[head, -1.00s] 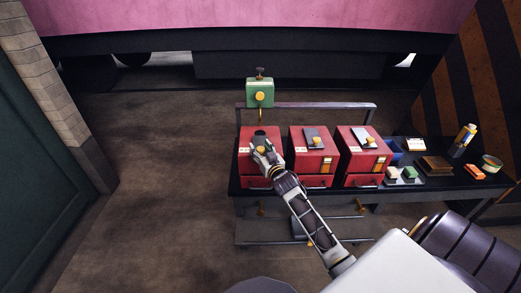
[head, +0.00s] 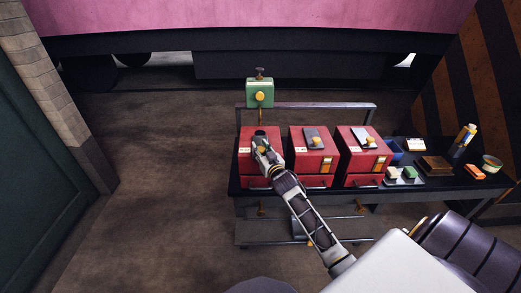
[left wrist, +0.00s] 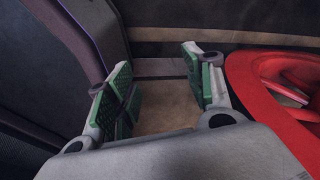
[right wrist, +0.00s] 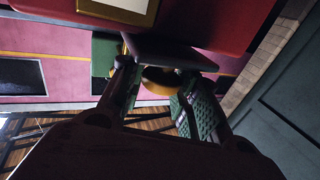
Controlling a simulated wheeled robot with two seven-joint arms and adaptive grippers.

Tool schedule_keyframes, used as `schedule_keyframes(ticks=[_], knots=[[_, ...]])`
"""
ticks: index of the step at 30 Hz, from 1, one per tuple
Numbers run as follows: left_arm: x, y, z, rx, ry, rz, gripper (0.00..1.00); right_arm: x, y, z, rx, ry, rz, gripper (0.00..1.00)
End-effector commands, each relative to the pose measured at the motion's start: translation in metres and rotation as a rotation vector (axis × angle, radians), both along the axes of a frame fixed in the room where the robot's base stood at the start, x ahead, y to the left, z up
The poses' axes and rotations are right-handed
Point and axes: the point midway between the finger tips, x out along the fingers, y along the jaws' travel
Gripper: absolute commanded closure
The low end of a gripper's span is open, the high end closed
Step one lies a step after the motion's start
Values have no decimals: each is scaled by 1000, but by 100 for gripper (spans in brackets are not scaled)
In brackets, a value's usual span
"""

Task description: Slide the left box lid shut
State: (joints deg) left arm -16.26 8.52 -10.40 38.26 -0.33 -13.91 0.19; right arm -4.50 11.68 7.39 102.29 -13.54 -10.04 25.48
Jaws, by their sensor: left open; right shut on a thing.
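The left box (head: 246,141) is red and stands at the left end of the dark bench. My right gripper (head: 262,145) is over its top and hides most of the lid. In the right wrist view the right gripper (right wrist: 155,85) is shut on the brass knob (right wrist: 158,78) of the grey lid (right wrist: 172,53). A dark spot, perhaps an opening, shows on the box top beyond the gripper; how far the lid stands open is hard to tell. My left gripper (left wrist: 163,88) is open and empty, seen only in the left wrist view.
Two similar red boxes with grey lids, a middle one (head: 301,161) and a right one (head: 352,163), stand to the right. A green device (head: 260,94) stands behind on the rail (head: 320,105). A red wheel-like part (left wrist: 245,75) is beside the left gripper.

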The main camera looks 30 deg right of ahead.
Motion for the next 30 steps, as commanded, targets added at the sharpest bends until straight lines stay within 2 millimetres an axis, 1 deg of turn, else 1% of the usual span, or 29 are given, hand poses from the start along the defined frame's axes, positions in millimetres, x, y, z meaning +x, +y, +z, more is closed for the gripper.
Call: schedule_keyframes(ticks=[4, 9, 21, 24, 30], knots=[[11, -1, 2, -1, -13, 0, 48, 6, -3, 0, -1, 0, 0, 100], [15, -1, 3, -2, -20, 0, 48, 19, -11, 1, -2, -1, 0, 100], [-5, 0, -1, 0, 4, 0, 48, 53, -31, 0, -1, -1, 1, 100], [-8, 0, -1, 0, 9, 1, 48, 57, -34, 0, -1, 0, 1, 100], [-7, -1, -1, 0, 8, 0, 48, 59, -36, 1, -1, -1, -1, 100]])
